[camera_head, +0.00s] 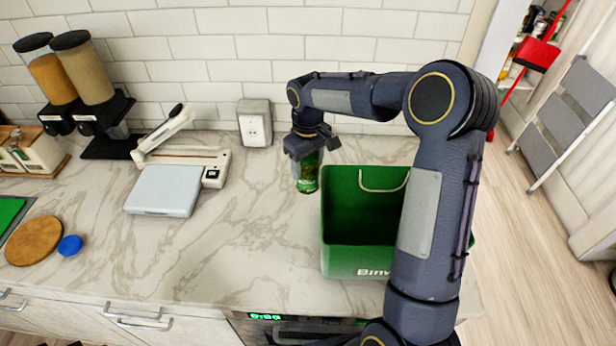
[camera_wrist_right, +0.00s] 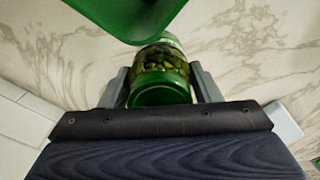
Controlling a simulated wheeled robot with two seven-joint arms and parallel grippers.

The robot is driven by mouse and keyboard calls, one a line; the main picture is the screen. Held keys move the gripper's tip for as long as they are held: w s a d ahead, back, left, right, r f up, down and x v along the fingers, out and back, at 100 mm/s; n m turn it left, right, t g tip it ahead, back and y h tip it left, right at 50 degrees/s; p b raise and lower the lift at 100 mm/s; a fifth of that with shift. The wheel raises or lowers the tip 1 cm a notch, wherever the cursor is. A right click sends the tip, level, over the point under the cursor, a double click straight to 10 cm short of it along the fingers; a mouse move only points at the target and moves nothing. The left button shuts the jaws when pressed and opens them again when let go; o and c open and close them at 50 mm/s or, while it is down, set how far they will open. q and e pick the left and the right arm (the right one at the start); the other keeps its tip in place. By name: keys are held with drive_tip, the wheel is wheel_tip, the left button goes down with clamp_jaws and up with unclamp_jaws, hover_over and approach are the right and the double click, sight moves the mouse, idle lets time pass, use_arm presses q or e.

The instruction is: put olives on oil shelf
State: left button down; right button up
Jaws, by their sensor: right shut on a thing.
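The olives (camera_head: 307,180) are in a glass jar with a green lid, standing upright at the marble counter to the left of a green bin. My right gripper (camera_head: 308,160) comes down from above and is shut on the jar near its top. In the right wrist view the olives jar (camera_wrist_right: 160,72) sits between the two fingers of my right gripper (camera_wrist_right: 160,88), lid toward the camera. I cannot tell whether the jar's base touches the counter. My left gripper is not in view. No shelf labelled for oil can be made out.
The open green bin (camera_head: 350,258) stands right beside the jar, partly behind my right arm. Stocked shelves (camera_head: 530,45) show at the far upper right, near a grey step ladder (camera_head: 568,120).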

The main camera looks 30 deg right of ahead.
sight(308, 181)
drive_tip(key=shift+f+p, duration=0.5)
drive_tip(key=shift+f, duration=2.45)
drive_tip(key=shift+f, duration=0.1)
drive_tip(key=shift+f, duration=0.15)
drive_tip(key=o, duration=1.3)
